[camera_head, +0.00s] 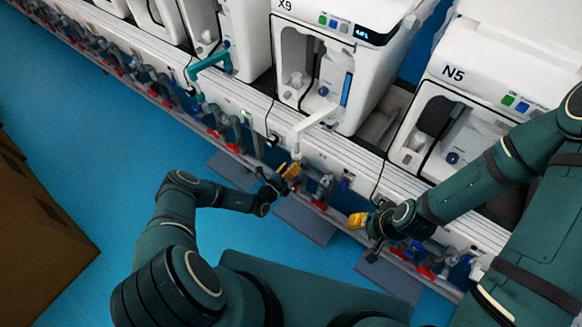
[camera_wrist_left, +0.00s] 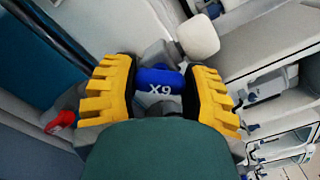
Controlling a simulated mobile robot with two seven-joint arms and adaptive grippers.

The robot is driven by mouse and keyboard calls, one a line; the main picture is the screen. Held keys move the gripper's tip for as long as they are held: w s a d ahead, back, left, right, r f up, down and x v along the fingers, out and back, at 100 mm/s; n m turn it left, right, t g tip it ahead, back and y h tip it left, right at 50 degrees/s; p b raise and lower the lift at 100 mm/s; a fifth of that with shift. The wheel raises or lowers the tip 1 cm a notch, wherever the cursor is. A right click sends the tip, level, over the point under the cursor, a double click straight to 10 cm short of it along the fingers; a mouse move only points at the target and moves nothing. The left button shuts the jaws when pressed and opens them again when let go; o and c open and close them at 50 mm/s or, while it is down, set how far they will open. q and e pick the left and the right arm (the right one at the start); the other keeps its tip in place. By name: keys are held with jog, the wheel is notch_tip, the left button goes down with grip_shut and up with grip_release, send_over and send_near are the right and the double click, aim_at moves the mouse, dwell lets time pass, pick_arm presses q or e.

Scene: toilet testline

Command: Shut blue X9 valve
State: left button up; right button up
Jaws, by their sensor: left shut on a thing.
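In the head view my left gripper (camera_head: 288,172) is at the pipe rail below the white X9 unit (camera_head: 300,18); the blue valve is hidden there. My right gripper (camera_head: 364,236) is farther right along the rail, below the N5 unit (camera_head: 480,62). I cannot tell whether it is open or shut.
A red valve handle (camera_wrist_left: 62,120) is left of the left gripper in the wrist view. More red handles (camera_head: 425,272) and blue handles line the rail. A white spout (camera_head: 316,120) juts out above the left gripper.

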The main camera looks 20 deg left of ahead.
pick_arm(q)
jog(key=m+p, duration=0.1)
jog(key=m, duration=0.3)
jog(key=shift+m, duration=0.4)
jog(key=shift+m+p, duration=0.5)
jog(key=shift+m, duration=1.7)
jog(key=o, duration=1.2)
jog(key=shift+s+a, duration=0.1)
